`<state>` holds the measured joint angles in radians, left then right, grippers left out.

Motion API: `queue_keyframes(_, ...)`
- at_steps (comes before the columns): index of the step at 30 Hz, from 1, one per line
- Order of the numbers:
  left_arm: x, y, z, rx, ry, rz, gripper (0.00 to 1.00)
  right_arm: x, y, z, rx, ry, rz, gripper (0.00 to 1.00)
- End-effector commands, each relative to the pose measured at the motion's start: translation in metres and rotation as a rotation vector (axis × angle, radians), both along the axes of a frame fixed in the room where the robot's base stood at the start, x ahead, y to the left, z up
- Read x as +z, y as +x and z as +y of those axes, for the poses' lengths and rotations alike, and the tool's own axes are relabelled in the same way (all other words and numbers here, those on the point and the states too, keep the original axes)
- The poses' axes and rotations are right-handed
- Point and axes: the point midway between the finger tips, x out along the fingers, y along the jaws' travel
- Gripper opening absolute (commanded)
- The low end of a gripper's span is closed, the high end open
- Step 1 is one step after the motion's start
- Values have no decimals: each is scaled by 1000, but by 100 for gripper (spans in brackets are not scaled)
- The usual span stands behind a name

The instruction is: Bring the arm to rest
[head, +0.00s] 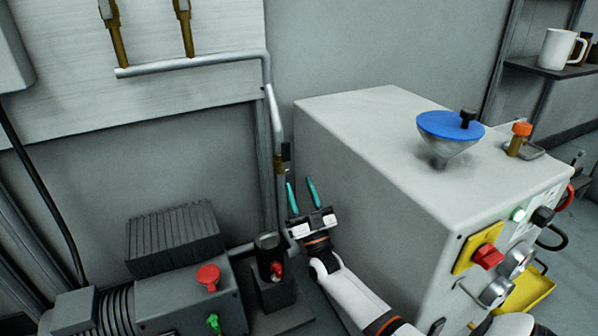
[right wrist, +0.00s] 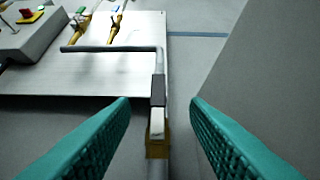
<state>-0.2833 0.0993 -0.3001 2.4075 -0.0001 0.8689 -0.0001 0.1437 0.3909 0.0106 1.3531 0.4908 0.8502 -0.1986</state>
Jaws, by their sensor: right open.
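My right gripper (head: 301,194) has two teal fingers and stands in front of the grey wall, just left of the large light-grey machine (head: 375,150). The fingers are apart with nothing held between them. In the right wrist view the open fingers (right wrist: 160,118) frame a brass pipe fitting with a dark and white part (right wrist: 157,115) that lies beyond them. In the head view that fitting (head: 283,160) is on the vertical pipe just above the fingertips. I cannot tell how far it is from them. My left gripper does not show.
A blue-lidded funnel (head: 450,125) sits on the machine's top. Below left are a grey motor unit (head: 190,295) and a small black post (head: 268,255). A pipe (head: 190,63) runs along the wall panel.

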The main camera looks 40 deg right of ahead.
Motion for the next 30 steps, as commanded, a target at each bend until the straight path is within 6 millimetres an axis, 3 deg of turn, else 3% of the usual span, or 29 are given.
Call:
queue_keyframes(20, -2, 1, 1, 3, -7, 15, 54, -5, -5, 2, 1, 0, -2, 42)
queue_keyframes(22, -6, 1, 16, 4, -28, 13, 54, -3, -7, 9, 15, -3, -7, 42)
queue_keyframes(26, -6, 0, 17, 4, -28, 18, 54, 8, -22, 54, 98, -14, -47, 42)
queue_keyframes(30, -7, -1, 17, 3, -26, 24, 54, 40, -65, 136, 256, -24, -143, 42)
